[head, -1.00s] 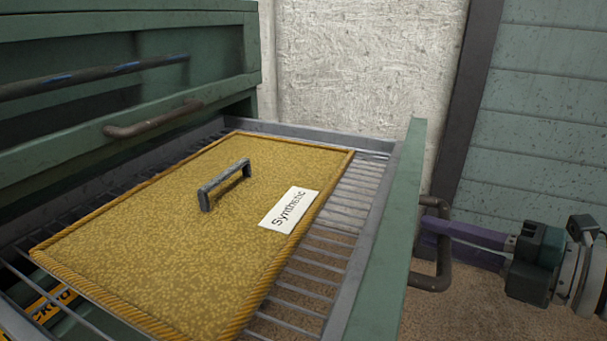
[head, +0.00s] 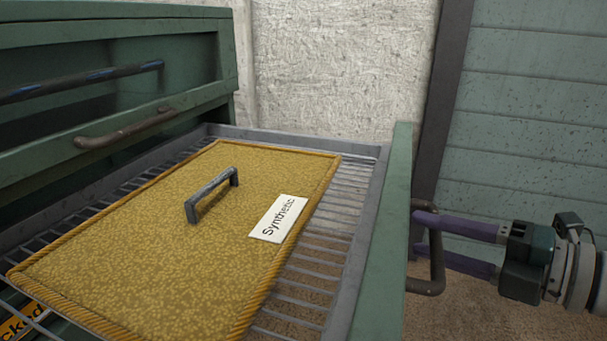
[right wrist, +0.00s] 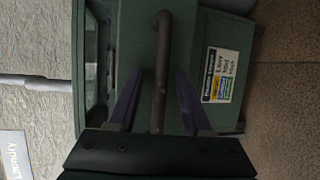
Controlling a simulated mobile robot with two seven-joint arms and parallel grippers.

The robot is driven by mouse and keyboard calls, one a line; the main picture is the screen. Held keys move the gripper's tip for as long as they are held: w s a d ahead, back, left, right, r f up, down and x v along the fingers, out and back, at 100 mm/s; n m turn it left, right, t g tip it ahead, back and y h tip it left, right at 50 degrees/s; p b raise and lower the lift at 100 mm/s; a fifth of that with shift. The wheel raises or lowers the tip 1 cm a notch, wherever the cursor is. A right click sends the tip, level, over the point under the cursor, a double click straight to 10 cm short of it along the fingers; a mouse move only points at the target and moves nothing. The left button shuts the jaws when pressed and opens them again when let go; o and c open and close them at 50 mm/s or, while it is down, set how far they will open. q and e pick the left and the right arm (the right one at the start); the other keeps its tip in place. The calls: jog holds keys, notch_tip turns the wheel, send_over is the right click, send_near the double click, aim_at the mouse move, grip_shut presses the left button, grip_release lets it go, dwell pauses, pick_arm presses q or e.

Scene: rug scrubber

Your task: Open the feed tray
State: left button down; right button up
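The feed tray (head: 366,215) is a grey wire rack with a green front panel (head: 386,240), pulled well out from the green machine. A yellow rug sample (head: 130,245) labelled "Synthetic" lies on it. A brown bar handle (head: 437,268) is on the outer face of the front panel. My right gripper (head: 422,234) is at this handle with its purple fingers spread apart. In the right wrist view the handle (right wrist: 160,70) runs between the two open fingers, with gaps on both sides. My left gripper is not in view.
The machine body (head: 120,60) stands at the left, with a brown handle (head: 125,130) and a dark bar (head: 85,82) on it. A pale textured wall (head: 340,65) is behind the tray. Bare brown floor (head: 460,310) lies right of the tray.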

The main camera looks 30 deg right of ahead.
jog(key=p+v, duration=0.1)
jog(key=v, duration=0.9)
jog(key=shift+w, duration=0.1)
dwell(0.3)
jog(key=w+a+r+m+g+h+p, duration=0.1)
jog(key=w+r+m+g+h+p, duration=0.2)
jog(key=r+m+p, duration=0.35)
jog(key=w+a+r+m+h+p, duration=0.1)
jog(key=w+r+m+h+p, duration=0.3)
jog(key=m+p, duration=0.35)
jog(key=s+a+r+m+g+y+p, duration=0.3)
jog(key=s+a+r+m+g+p, duration=0.45)
jog(key=a+r+p, duration=0.75)
jog(key=s+r+n+g+p, duration=0.1)
jog(key=s+r+p, duration=0.2)
jog(key=r+p, duration=3.2)
jog(key=shift+a, duration=0.35)
